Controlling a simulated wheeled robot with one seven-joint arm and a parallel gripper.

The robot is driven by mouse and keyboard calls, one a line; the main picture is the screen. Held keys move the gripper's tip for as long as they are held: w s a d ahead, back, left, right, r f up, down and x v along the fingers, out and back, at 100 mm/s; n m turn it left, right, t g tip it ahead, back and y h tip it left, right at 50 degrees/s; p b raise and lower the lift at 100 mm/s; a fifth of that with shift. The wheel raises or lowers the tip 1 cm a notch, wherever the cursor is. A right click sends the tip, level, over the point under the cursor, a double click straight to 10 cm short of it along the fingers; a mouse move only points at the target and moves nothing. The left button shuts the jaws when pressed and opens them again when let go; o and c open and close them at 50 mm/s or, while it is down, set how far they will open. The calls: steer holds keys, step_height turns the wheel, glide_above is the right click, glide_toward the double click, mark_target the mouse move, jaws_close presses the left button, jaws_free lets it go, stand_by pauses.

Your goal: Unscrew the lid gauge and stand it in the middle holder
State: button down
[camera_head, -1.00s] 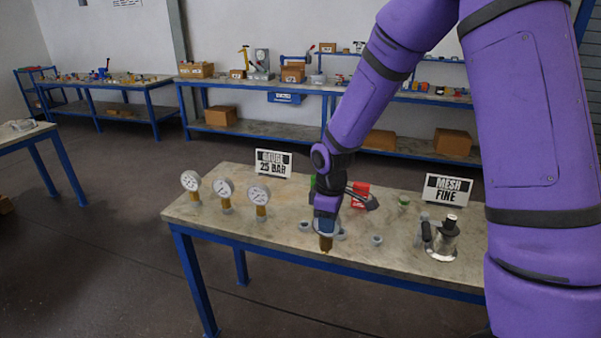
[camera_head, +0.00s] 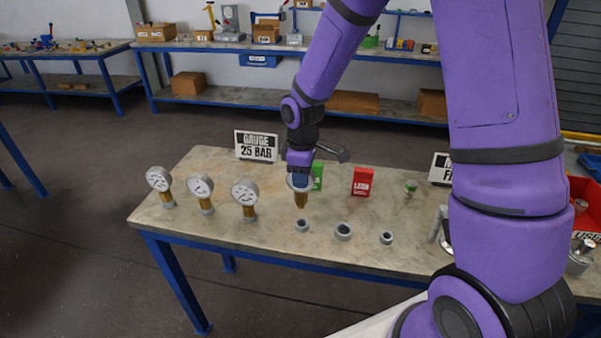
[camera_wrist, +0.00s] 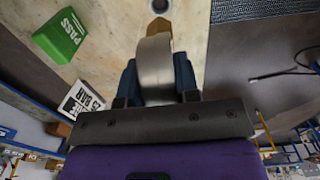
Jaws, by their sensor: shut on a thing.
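My gripper (camera_head: 300,180) is shut on a gauge, its brass stem (camera_head: 300,200) pointing down. In the wrist view the gauge's grey round body (camera_wrist: 154,66) sits between the fingers. Three grey ring holders stand in a row on the table: left (camera_head: 302,225), middle (camera_head: 343,231) and right (camera_head: 386,238). The held gauge appears just behind and above the left holder, apart from it. A dark opening of one holder (camera_wrist: 160,6) shows beyond the stem. The vessel (camera_head: 441,228) at right is mostly hidden by my arm.
Three gauges (camera_head: 159,186) (camera_head: 201,193) (camera_head: 245,198) stand at the table's left. Behind are a gauge sign (camera_head: 256,146), a green PASS block (camera_wrist: 60,36) and a red block (camera_head: 362,182). A red bin (camera_head: 585,205) is at far right. The table's front strip is clear.

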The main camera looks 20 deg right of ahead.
mark_target(303, 198)
steer(key=shift+s+d, duration=0.1)
steer(key=shift+d, duration=0.05)
steer(key=shift+f, duration=2.5)
steer(key=shift+f, duration=1.35)
steer(key=c, duration=0.8)
jaws_free()
